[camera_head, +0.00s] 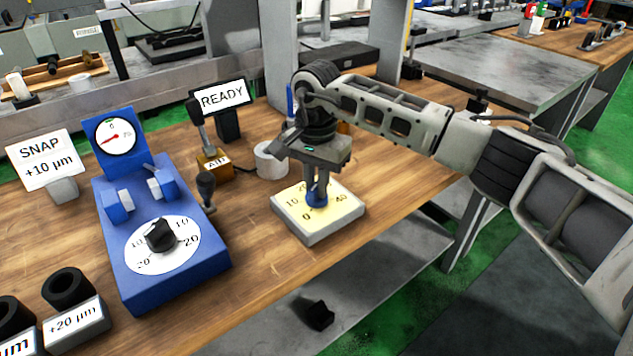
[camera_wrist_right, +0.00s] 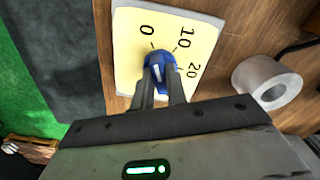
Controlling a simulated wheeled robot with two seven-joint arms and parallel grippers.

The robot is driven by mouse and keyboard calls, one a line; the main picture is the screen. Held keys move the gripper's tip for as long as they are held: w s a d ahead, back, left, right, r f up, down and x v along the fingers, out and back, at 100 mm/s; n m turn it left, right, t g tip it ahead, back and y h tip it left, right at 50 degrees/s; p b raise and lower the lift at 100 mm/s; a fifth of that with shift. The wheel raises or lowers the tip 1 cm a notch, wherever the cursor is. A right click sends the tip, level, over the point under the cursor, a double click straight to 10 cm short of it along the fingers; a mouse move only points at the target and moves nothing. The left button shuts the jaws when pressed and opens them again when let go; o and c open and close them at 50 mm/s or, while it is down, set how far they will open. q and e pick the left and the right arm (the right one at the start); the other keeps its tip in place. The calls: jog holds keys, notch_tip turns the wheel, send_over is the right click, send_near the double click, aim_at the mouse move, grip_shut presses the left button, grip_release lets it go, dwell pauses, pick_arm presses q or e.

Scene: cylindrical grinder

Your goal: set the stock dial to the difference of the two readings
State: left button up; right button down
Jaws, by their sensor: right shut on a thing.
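In the right wrist view the dial face (camera_wrist_right: 128,65) shows 0, 10 and 20. My right gripper (camera_head: 317,190) points down and is shut on the blue knob (camera_wrist_right: 157,70). The knob's white mark points roughly toward the 0 side. A card (camera_head: 48,160) reads SNAP +10 µm. My left gripper is not in view.
A READY screen (camera_head: 222,96), a lever box (camera_head: 213,164) and a white cylinder (camera_head: 270,158) stand behind the dial. Black rings (camera_head: 68,287) sit on blocks at the front left, one labelled +20 µm. The table's front edge is close to the dial.

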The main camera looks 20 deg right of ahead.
jog(key=m, duration=0.3)
jog(key=shift+b, duration=0.35)
jog(key=m, duration=0.4)
jog(key=shift+w, duration=0.1)
jog(key=m, duration=0.5)
jog(key=shift+r+b, duration=0.1)
jog(key=shift+b, duration=0.25)
jog(key=m, duration=0.5)
jog(key=shift+m, duration=0.4)
jog(key=m, duration=0.3)
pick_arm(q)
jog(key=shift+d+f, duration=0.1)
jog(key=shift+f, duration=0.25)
pick_arm(e)
jog(key=shift+m, duration=0.8)
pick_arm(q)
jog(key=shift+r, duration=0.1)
pick_arm(e)
jog(key=c, duration=1.4)
grip_release()
